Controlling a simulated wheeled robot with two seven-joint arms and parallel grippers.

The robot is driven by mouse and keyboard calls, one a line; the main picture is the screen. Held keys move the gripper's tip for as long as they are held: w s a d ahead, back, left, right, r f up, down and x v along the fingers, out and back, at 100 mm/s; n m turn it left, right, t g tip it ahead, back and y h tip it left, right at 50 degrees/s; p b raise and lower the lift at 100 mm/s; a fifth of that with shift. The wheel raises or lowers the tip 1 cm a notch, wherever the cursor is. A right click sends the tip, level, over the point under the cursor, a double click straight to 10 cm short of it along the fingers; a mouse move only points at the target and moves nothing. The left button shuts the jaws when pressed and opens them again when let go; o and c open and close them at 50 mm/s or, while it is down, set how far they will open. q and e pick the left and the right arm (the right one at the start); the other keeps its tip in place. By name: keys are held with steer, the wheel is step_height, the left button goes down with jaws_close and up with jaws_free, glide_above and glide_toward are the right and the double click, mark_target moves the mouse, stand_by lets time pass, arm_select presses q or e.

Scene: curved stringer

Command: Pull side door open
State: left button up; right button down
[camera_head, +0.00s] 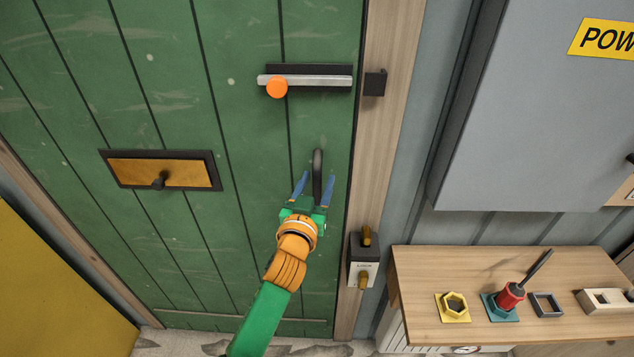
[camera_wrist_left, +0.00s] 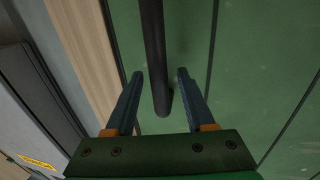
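The green plank side door (camera_head: 180,90) fills the left and middle of the head view and appears shut against its wooden frame (camera_head: 385,110). A dark vertical pull handle (camera_head: 318,165) is near the door's right edge; it also shows in the left wrist view (camera_wrist_left: 153,50). My left gripper (camera_head: 316,180) is open, with one blue finger on each side of the handle's lower end. In the left wrist view the fingers (camera_wrist_left: 159,74) show gaps to the bar on both sides. A silver latch bar (camera_head: 315,81) with an orange knob (camera_head: 277,87) sits above the handle. My right gripper is out of view.
A latch catch (camera_head: 375,83) and a lock box (camera_head: 363,260) with brass parts are on or beside the frame. A wooden shelf (camera_head: 420,270) with a red-handled tool (camera_head: 510,296) stands right, below a grey power cabinet (camera_head: 530,120). A brass mail slot (camera_head: 190,172) is on the door.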

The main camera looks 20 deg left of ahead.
arm_select(q)
jaws_close()
stand_by(1.3)
